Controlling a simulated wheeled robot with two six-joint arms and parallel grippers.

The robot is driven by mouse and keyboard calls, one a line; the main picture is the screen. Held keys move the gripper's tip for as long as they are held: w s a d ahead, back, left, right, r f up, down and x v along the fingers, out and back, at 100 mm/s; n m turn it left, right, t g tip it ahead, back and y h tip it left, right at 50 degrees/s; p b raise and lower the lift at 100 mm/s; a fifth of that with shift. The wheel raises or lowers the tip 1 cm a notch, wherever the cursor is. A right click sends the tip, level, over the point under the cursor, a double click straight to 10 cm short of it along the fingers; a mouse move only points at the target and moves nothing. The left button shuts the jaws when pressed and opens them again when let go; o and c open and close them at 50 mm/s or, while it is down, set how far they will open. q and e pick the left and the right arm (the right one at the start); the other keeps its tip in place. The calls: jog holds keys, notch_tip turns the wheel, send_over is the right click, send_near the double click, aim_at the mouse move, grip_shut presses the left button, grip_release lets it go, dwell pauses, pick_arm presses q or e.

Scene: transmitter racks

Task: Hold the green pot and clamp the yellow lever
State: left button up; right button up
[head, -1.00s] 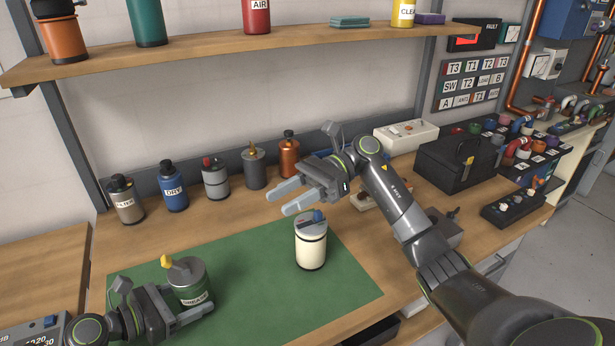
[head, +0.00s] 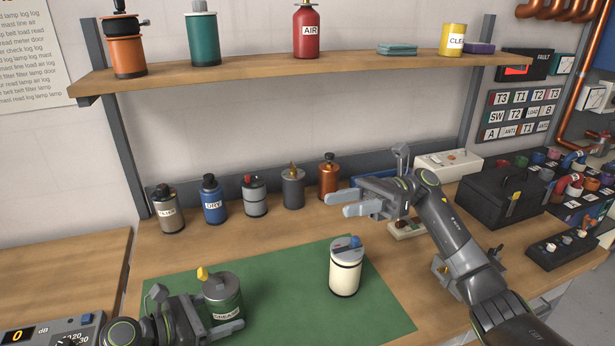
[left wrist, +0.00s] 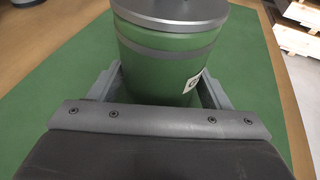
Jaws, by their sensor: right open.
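The green pot (head: 222,296), labelled GREASE with a grey lid, stands upright on the green mat (head: 290,290) at the lower left. The yellow lever (head: 203,273) sticks up at its lid's left edge. My left gripper (head: 222,318) has its fingers on both sides of the pot, seemingly touching it. In the left wrist view the pot (left wrist: 165,65) sits between both fingers; the lever is out of that picture. My right gripper (head: 345,204) is open and empty above the bench, up and right of the pot, fingers pointing left.
A cream jar (head: 345,272) with a blue-marked lid stands on the mat between the pot and my right arm. Several bottles (head: 254,196) line the back of the bench under a shelf (head: 290,68). A black box (head: 497,200) stands at right. The mat's middle is clear.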

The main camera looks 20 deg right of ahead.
pick_arm(q)
jog(key=o, duration=0.4)
jog(key=shift+c, duration=0.2)
